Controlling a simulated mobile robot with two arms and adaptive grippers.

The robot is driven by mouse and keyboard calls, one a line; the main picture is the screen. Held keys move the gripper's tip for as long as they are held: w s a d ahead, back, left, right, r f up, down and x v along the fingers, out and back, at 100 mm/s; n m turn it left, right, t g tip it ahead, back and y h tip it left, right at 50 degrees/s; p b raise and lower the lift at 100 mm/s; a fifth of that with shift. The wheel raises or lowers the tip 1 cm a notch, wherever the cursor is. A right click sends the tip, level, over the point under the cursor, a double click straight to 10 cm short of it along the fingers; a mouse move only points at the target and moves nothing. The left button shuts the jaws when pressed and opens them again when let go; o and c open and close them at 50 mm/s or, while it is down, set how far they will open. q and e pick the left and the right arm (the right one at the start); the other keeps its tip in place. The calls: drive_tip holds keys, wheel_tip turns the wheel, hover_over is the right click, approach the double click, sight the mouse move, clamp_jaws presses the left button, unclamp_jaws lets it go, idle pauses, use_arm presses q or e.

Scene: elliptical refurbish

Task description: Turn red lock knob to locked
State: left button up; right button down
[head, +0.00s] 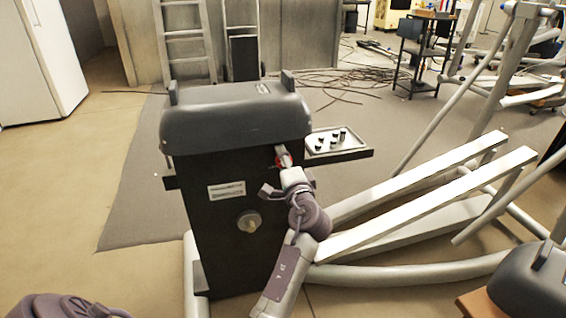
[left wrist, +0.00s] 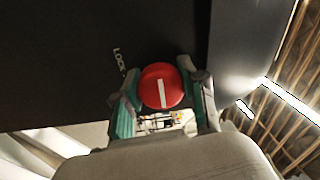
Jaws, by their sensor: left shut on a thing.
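The red lock knob (left wrist: 161,87) is round with a white bar across its face. It sits on the dark panel (left wrist: 60,60) of the machine housing. In the left wrist view the bar stands close to upright, and the word LOCK (left wrist: 119,60) is printed up and left of the knob. My left gripper (left wrist: 163,90) is shut on the knob, with one teal-padded finger on each side. My right gripper is not in view.
The black housing (head: 235,125) has a round fitting (head: 249,221) lower on its front. A side tray (head: 335,141) with several small dark parts stands to the right. White elliptical rails (head: 420,190) fill the right side. Open floor lies at the left.

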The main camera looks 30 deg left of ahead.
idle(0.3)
use_arm(q)
drive_tip(key=o, duration=1.2)
drive_tip(key=shift+c, duration=0.2)
